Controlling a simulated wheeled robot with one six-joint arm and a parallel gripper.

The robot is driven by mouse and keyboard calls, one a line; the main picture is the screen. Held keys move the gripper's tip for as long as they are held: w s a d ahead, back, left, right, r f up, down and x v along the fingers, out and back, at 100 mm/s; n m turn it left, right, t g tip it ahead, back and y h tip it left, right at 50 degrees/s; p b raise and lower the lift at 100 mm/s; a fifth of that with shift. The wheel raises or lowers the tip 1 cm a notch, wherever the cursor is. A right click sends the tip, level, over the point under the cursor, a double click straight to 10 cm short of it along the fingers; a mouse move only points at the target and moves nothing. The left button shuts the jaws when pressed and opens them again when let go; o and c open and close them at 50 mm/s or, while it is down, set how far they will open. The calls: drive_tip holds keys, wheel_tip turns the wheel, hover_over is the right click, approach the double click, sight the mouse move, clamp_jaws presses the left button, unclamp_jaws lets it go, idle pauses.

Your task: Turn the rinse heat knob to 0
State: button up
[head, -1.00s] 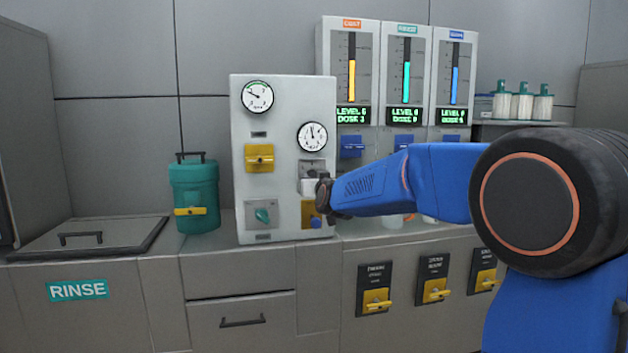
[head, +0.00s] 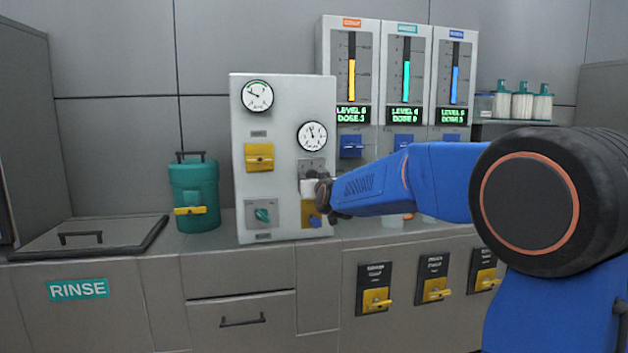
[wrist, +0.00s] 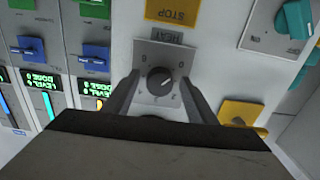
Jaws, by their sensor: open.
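A dark round knob (wrist: 160,80) sits on a grey dial plate marked HEAT in the wrist view, with small marks around it. A pale pointer line on the knob slants up and right in the picture; the figures are too blurred to read surely. My gripper (wrist: 161,84) is open, with one finger on each side of the knob. I cannot tell whether the fingers touch it. In the head view my gripper (head: 322,192) is at the right side of the white control panel (head: 285,105), hiding the knob; part of the plate (head: 312,167) shows above it.
The panel also has a yellow switch (head: 259,157), a teal knob (head: 263,215), and two gauges. In the wrist view a yellow STOP plate (wrist: 172,11) is close to the dial. A teal canister (head: 194,190) stands left of the panel; dispensers with level displays (head: 404,115) stand right.

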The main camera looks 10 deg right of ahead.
drive_tip(key=s, duration=1.7)
drive_tip(key=shift+s, duration=0.2)
